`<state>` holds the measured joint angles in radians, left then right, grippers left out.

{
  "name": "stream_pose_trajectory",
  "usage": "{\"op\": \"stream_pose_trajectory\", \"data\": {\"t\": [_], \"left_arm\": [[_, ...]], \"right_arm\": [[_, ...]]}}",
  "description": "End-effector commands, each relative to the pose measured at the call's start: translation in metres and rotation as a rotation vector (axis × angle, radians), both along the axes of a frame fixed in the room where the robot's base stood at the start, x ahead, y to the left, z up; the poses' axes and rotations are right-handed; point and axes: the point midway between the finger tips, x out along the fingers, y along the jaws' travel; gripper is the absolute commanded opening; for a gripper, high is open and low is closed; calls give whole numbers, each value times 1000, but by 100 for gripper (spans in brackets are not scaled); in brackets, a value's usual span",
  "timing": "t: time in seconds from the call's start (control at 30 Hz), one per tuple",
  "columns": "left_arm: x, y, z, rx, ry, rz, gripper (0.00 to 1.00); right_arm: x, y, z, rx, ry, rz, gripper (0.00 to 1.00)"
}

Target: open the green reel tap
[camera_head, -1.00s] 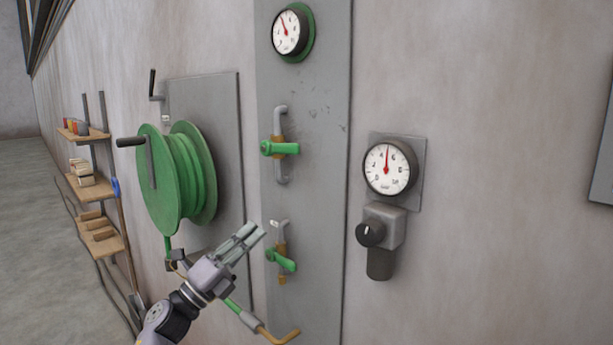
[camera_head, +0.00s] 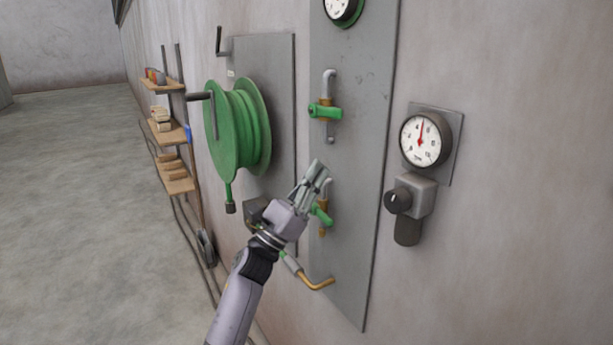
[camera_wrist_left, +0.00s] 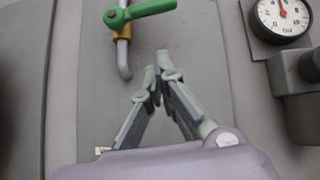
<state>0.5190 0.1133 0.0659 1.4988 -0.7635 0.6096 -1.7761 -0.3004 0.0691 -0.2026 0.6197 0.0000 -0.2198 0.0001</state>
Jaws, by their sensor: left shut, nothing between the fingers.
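Two taps with green handles sit on the tall grey panel. The upper tap (camera_head: 325,111) has its handle roughly level across its pipe. The lower tap (camera_head: 321,213) has a slanted handle and is partly hidden by my left gripper (camera_head: 319,170). I cannot tell which is the reel tap. The gripper's fingers are shut and empty, pointing up, overlapping the top of the lower tap and below the upper one. Contact cannot be told. In the left wrist view a green tap (camera_wrist_left: 142,12), apparently the upper one, stands above the closed fingertips (camera_wrist_left: 161,65).
A green hose reel (camera_head: 238,128) with a crank hangs left of the panel (camera_head: 365,75). A gauge (camera_head: 425,138) and a black knob (camera_head: 398,200) are to the right. A bent brass pipe (camera_head: 318,283) sticks out below. Wooden shelves (camera_head: 174,134) stand far left.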

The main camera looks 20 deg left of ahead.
Motion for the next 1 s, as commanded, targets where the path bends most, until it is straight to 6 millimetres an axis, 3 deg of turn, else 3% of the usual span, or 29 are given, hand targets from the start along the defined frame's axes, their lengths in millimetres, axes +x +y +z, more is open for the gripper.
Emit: {"op": "stream_pose_trajectory", "data": {"t": [0.03,0.2,0.4,1.0], "left_arm": [[8,-5,16,-3,0,-2,0],[29,-18,40,-1,1,-3,0],[28,-14,64,0,1,-1,0],[29,-13,70,-2,3,-1,0]], "right_arm": [[0,-1,12,-1,0,1,38],[0,-6,30,-7,-1,2,38],[0,-11,50,-13,-1,3,38],[1,-12,53,-14,-1,1,38]]}}
